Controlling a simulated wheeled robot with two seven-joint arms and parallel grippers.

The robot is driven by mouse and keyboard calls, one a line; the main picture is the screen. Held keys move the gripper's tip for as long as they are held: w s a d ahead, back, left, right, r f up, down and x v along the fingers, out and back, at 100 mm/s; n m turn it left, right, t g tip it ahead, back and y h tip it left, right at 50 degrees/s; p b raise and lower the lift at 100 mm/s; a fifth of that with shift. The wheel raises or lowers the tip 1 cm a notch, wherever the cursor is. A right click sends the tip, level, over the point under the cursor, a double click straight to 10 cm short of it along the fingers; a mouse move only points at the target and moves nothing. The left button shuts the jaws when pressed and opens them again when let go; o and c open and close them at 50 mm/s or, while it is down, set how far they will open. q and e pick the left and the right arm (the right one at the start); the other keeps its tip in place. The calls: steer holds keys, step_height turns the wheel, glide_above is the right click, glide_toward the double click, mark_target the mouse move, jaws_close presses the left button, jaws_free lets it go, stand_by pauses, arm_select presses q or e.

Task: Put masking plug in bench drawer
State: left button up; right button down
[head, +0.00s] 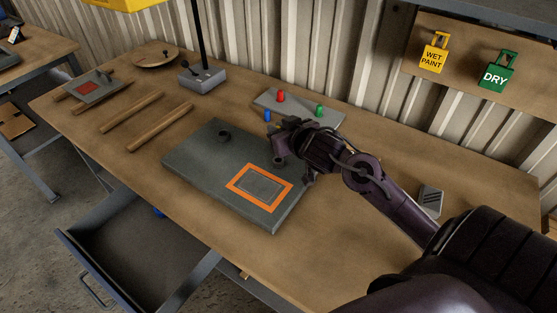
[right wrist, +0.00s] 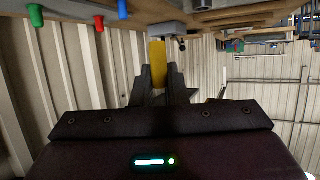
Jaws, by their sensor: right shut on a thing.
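My right gripper (head: 272,131) is above the back right part of the grey enclosure panel (head: 195,162). The right wrist view shows its fingers (right wrist: 160,85) shut on a yellow plug-like piece (right wrist: 158,58), likely the masking plug. The head view does not show this piece clearly; the gripper hides it. The bench drawer (head: 84,278) stands pulled open below the bench's front edge at lower left, and its visible inside looks empty. My left gripper is not in view.
Red (head: 281,96), blue (head: 267,116) and green (head: 319,110) plugs stand on a grey plate behind the gripper. An orange frame (head: 240,187) lies on the panel. A lamp base (head: 202,80) and wooden rods (head: 160,127) are farther left. The bench's right part is mostly clear.

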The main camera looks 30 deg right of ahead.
step_height(320, 180, down, 5)
steer(key=shift+f, duration=0.1)
step_height(320, 180, down, 4)
steer(key=shift+r+p, duration=0.2)
steer(key=shift+p, duration=0.2)
steer(key=shift+f, duration=0.2)
steer(key=c, duration=1.4)
jaws_free()
steer(key=shift+c, duration=0.2)
